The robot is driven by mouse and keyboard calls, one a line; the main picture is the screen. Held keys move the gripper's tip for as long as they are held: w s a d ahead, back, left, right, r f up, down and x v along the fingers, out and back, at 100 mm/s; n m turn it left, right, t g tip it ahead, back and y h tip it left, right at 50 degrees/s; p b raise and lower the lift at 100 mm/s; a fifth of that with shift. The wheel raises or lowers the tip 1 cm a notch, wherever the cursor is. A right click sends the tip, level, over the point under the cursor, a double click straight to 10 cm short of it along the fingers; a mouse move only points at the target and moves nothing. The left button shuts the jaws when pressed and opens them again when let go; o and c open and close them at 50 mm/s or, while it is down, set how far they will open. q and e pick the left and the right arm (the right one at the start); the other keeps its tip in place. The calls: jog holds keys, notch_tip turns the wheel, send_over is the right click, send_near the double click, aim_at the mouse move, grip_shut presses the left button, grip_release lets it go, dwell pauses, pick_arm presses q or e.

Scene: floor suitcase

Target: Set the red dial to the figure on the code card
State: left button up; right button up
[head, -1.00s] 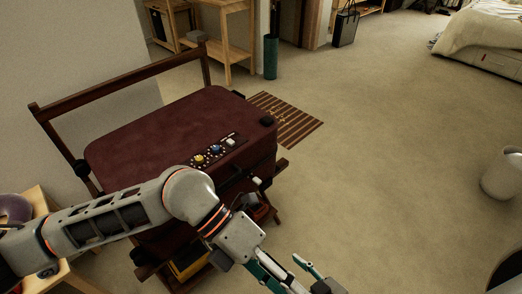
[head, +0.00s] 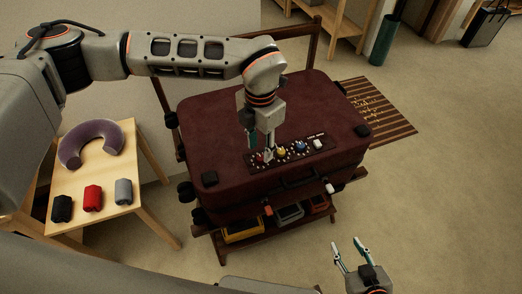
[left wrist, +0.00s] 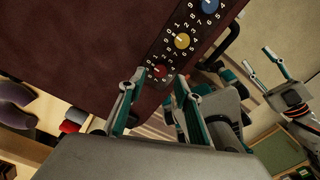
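A dark red suitcase (head: 235,115) lies on a wooden stand. Its dial strip (head: 325,140) carries a red dial, a yellow dial (head: 282,152) and a blue dial (head: 301,147). My left gripper (head: 258,157) points down at the red end of the strip. In the left wrist view the red dial (left wrist: 159,72) shows between its two open fingertips, with white figures around it; contact cannot be told. My right gripper (head: 350,244) is open and empty, low in front of the suitcase. I cannot make out a code card with a readable figure.
A small wooden table (head: 90,190) at the left holds a purple neck pillow (head: 88,143) and three small rolls. Coloured bins (head: 290,213) sit on the stand's lower shelf. A striped mat (head: 375,112) lies behind. Floor at the right is clear.

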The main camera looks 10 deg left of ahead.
aim_at(261, 157)
pick_arm(q)
jog(key=shift+f, duration=1.65)
grip_shut()
